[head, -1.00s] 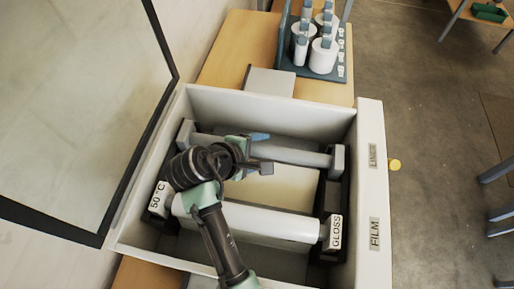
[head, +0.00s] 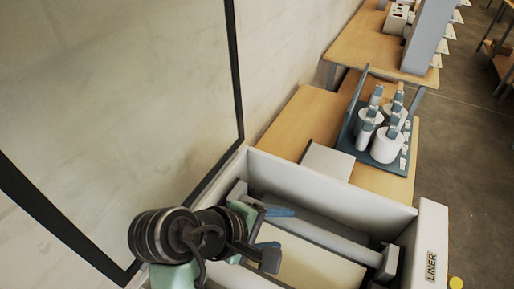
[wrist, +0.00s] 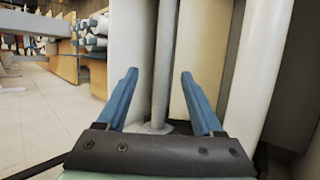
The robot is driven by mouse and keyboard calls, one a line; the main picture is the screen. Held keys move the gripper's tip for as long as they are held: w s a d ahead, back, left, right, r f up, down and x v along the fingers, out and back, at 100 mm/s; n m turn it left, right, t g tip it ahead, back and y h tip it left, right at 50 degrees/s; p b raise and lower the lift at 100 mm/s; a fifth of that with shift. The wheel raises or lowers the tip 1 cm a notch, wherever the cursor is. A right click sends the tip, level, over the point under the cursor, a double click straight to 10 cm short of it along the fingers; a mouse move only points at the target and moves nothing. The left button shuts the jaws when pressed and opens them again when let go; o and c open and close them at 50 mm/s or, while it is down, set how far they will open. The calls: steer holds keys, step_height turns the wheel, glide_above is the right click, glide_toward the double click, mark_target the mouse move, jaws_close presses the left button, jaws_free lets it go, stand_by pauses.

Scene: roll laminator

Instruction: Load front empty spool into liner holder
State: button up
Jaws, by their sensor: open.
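My gripper (head: 276,237) is open inside the laminator, over the left part of a slim grey bar (head: 325,238). That bar looks like an empty spool or core lying across the bay marked LINER (head: 431,266). Its right end is at a grey end block (head: 388,263); my gripper hides part of its left side. In the wrist view my open blue fingers (wrist: 159,78) point toward the grey bar (wrist: 162,45), which shows between them. Contact cannot be told. Other spools stand on a blue-grey rack (head: 352,120) on the table behind.
The raised dark-framed lid (head: 237,70) stands close at the left of my arm. The white housing walls (head: 335,190) surround the bay. A grey box (head: 328,160) sits on the wooden table (head: 290,125) behind.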

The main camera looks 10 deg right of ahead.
steer(key=w+a+r+m+t+y, duration=0.15)
steer(key=w+r+t, duration=0.25)
steer(key=r, duration=0.5)
steer(key=w+a+r+m+t+y, duration=0.1)
steer(key=w+r+m+t, duration=0.15)
steer(key=r+t, duration=0.4)
steer(key=w+a+r+m+t+y, duration=0.1)
steer(key=w+a+r+t+y, duration=0.2)
steer(key=r, duration=0.7)
steer(key=s+r+m+t+y, duration=0.1)
steer(key=s+r+t, duration=0.4)
steer(key=r, duration=0.6)
steer(key=s+r+m+t+y, duration=0.1)
steer(key=s+r+m+t, duration=0.2)
steer(key=r, duration=0.8)
steer(key=s+t, duration=0.2)
steer(key=s, duration=0.1)
steer(key=shift+a+r+m, duration=0.25)
steer(key=shift+a+m, duration=0.05)
steer(key=shift+a, duration=0.05)
